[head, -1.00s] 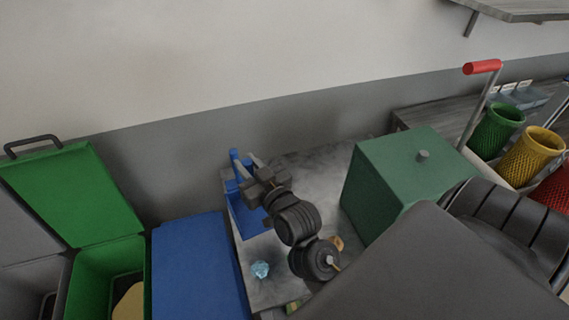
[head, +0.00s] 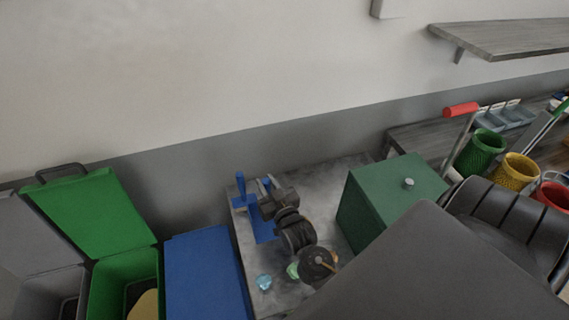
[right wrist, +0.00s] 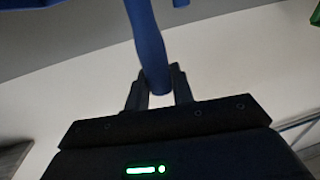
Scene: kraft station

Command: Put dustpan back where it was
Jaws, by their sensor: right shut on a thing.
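The dustpan (head: 262,230) is blue, with a handle that rises at its left. In the head view it is over the back left corner of the grey table top; whether it touches the surface I cannot tell. My right gripper (head: 266,186) is at its handle. In the right wrist view the two dark fingers of my right gripper (right wrist: 157,82) are closed around the blue handle (right wrist: 148,40). Most of the pan lies outside that view. My left gripper is not in view.
A green box (head: 385,205) with a knob stands right of my right arm. A light blue crumpled item (head: 264,283) lies near the table's front left. A blue-lidded bin (head: 205,270) and an open green bin (head: 100,215) stand left. Baskets (head: 480,152) and a shelf (head: 500,38) are right.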

